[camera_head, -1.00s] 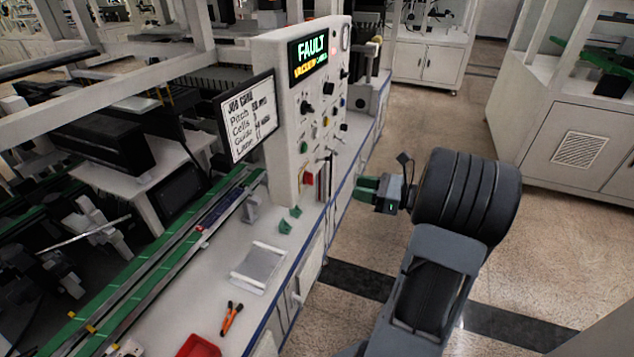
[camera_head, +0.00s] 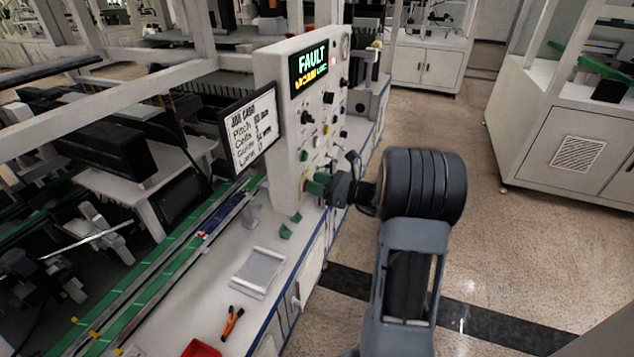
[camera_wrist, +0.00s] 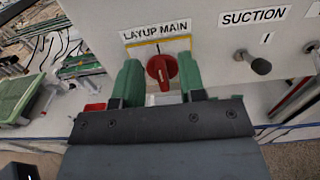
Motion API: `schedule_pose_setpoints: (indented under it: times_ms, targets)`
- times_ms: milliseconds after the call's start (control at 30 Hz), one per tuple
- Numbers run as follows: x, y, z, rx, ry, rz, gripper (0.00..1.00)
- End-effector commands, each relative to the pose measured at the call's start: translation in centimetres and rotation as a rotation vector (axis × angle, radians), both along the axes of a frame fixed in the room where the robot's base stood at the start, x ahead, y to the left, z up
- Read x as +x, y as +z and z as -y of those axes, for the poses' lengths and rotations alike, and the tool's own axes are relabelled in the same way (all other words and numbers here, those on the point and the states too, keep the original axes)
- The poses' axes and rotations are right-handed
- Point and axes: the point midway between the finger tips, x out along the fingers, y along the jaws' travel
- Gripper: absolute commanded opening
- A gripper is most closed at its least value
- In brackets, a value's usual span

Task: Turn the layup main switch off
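The layup main switch (camera_wrist: 161,70) is a red rotary knob on a yellow-edged plate under the label "LAYUP MAIN" (camera_wrist: 156,31) on the white panel. In the wrist view its grip looks roughly upright, slightly tilted. My gripper (camera_wrist: 158,82) has its two green fingers apart, one on each side of the knob in the picture, with nothing held. I cannot tell if the fingertips reach around the knob or stop short of it. In the head view my gripper (camera_head: 316,184) is at the lower part of the control panel (camera_head: 287,120) and hides most of the switch.
A suction lever (camera_wrist: 259,64) sticks out right of the switch under "SUCTION". Several other knobs sit higher on the panel, below a "FAULT" display (camera_head: 313,59). A job card screen (camera_head: 251,128) stands left. Orange-handled pliers (camera_head: 231,321) lie on the bench. Floor to the right is free.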

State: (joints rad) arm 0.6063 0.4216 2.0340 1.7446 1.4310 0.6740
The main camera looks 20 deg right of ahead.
Motion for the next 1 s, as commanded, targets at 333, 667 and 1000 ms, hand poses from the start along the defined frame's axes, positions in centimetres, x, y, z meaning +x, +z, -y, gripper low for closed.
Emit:
schedule_pose_setpoints:
  times_ms: [333,667,1000]
  targets:
    - [0.18,-0.02,-0.17,0.000,0.000,0.000,0.37]
    - [0.16,-0.02,-0.16,-0.001,0.000,-0.001,0.06]
    - [0.16,-0.09,-0.16,-0.007,0.000,0.006,0.00]
